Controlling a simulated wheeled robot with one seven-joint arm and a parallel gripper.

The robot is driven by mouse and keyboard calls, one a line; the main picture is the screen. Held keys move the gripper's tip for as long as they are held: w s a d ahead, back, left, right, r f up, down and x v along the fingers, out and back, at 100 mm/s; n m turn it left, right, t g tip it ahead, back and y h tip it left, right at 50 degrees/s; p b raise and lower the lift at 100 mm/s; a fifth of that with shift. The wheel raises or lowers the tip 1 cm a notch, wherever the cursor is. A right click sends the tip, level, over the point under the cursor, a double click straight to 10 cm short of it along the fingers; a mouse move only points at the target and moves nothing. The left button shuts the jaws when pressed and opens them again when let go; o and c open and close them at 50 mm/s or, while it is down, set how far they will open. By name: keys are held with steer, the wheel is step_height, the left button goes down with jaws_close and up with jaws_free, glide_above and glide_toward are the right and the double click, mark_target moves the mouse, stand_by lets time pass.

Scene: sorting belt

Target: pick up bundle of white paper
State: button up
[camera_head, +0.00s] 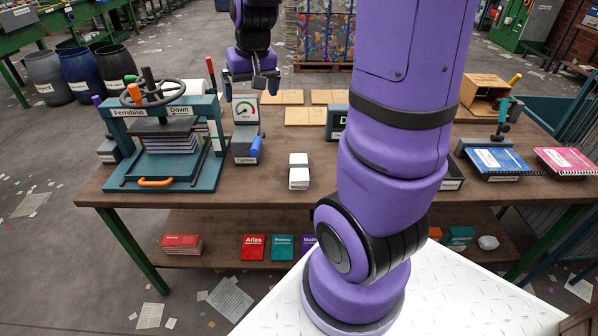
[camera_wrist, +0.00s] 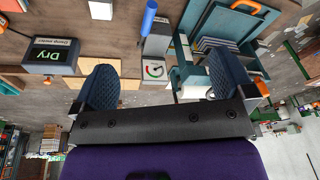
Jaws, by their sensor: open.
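The bundle of white paper (camera_head: 299,182) is a small white stack on the wooden workbench, with a grey band or block across its middle. It stands near the bench's front edge, left of my arm. In the wrist view, a white piece of the bundle (camera_wrist: 101,10) shows at the top edge, partly cut off. My gripper (camera_head: 250,88) hangs above the back of the bench, behind and left of the bundle. In the wrist view, my gripper (camera_wrist: 160,86) has its two padded fingers wide apart with nothing held between them.
A teal press (camera_head: 165,170) stands left on the workbench (camera_head: 250,190). A dial tester (camera_head: 246,125) stands between it and the bundle. Tan boards (camera_head: 305,116) lie behind, beside a "Dry" display (camera_wrist: 50,57). A blue pad (camera_head: 497,162) lies right. Bench around the bundle is clear.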

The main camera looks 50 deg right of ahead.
steer(key=w+d+f+m, duration=0.1)
steer(key=w+d+f, duration=0.1)
steer(key=d+f, duration=0.35)
steer(key=m+g, duration=0.3)
steer(key=m, duration=0.1)
glide_toward(299, 166)
steer(key=shift+s+a+f, duration=0.2)
steer(key=f, duration=0.5)
steer(key=shift+s+d+f, duration=0.1)
steer(key=shift+d, duration=0.1)
steer(key=shift+d+f, duration=0.1)
steer(key=shift+f, duration=3.05)
steer(key=c, duration=1.2)
steer(key=shift+o, duration=0.2)
steer(key=shift+r, duration=0.2)
